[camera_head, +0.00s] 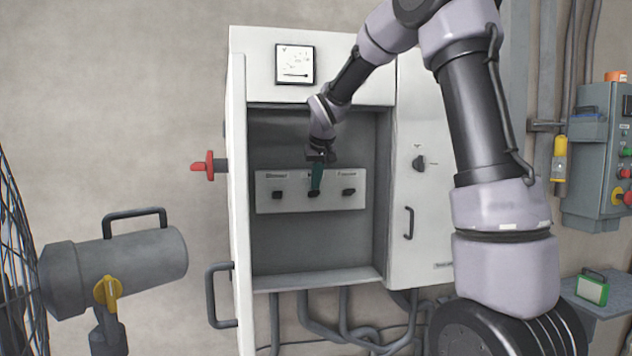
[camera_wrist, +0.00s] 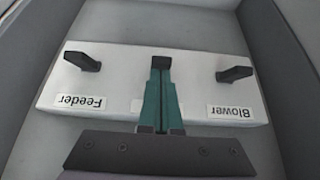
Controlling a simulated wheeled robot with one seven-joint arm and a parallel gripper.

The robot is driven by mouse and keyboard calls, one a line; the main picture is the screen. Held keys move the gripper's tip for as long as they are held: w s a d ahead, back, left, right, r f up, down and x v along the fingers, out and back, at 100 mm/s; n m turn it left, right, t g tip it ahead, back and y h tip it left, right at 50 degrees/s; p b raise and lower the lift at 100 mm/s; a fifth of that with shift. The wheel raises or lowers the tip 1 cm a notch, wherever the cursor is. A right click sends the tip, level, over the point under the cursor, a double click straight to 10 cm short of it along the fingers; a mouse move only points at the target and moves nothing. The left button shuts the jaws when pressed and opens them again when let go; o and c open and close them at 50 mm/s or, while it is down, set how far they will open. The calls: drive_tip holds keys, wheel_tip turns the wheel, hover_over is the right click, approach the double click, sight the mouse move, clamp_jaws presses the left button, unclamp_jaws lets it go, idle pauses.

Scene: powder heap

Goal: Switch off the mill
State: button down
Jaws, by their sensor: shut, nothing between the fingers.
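A white switch panel (camera_head: 333,203) with three black levers is inside the open grey cabinet. In the wrist view it appears upside down, with the Feeder lever (camera_wrist: 82,61) at left and the Blower lever (camera_wrist: 234,73) at right. The middle lever (camera_wrist: 161,62) is at the tips of my gripper (camera_wrist: 161,75); its label is mostly hidden behind the fingers, so I cannot read it. My gripper (camera_head: 316,183) has green fingers, shut with nothing between them. The tips are at or touching the middle lever; contact is not clear.
The cabinet's open door (camera_head: 239,190) stands at left, with a red handle (camera_head: 209,166) beyond it. A meter (camera_head: 295,64) is above the opening, and a rotary knob (camera_head: 419,163) at right. A fan (camera_head: 130,262) stands front left. A control box (camera_head: 600,165) is at far right.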

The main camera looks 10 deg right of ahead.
drive_tip(key=shift+s+f, duration=0.1)
drive_tip(key=shift+s+f+t, duration=0.5)
drive_tip(key=shift+f+t, duration=0.25)
drive_tip(key=shift+t, duration=0.05)
drive_tip(key=shift+r, duration=0.15)
drive_tip(key=shift+r, duration=0.7)
